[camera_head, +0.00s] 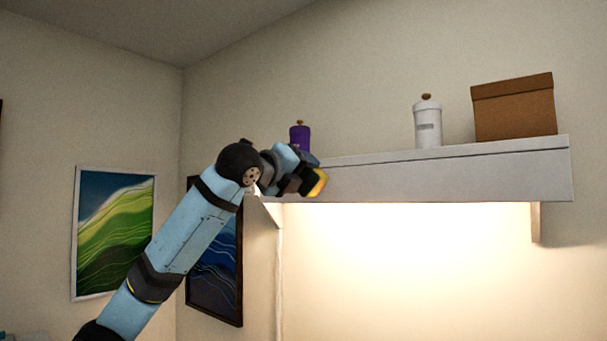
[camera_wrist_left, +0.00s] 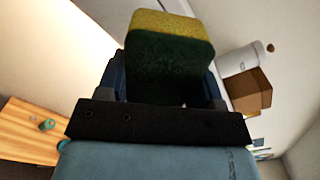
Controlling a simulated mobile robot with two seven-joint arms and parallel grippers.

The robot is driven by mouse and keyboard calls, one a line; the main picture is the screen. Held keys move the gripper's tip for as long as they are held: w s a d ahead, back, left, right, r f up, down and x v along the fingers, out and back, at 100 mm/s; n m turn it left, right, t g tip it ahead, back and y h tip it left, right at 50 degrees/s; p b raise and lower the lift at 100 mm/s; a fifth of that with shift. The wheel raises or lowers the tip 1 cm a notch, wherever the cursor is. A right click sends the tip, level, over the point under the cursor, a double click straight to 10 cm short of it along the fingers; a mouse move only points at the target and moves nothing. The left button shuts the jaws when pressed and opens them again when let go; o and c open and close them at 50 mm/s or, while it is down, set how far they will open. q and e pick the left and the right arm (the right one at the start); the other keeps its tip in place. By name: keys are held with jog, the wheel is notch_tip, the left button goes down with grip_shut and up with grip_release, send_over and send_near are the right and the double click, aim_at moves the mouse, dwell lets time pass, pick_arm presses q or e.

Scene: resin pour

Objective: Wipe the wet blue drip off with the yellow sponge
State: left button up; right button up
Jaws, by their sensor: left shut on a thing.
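My left gripper (camera_head: 308,182) is raised to the left end of the white shelf, in front of its front face. It is shut on the yellow sponge (camera_head: 318,184), which has a dark green side. In the left wrist view the sponge (camera_wrist_left: 170,50) sits between the fingers of the left gripper (camera_wrist_left: 165,85) and sticks out beyond them. I cannot tell whether the sponge touches the shelf. No wet blue drip shows in either view. My right gripper is not in view.
The white shelf (camera_head: 450,178) carries a purple bottle (camera_head: 300,137), a white canister (camera_head: 427,125) and a brown box (camera_head: 513,108). Two framed pictures (camera_head: 113,235) hang at the left. The wall below the shelf is clear and lit. A wooden surface (camera_wrist_left: 28,130) shows in the left wrist view.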

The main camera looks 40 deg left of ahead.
pick_arm(q)
jog(key=s, duration=0.3)
jog(key=shift+d, duration=0.2)
jog(key=shift+w, duration=0.1)
dwell(0.5)
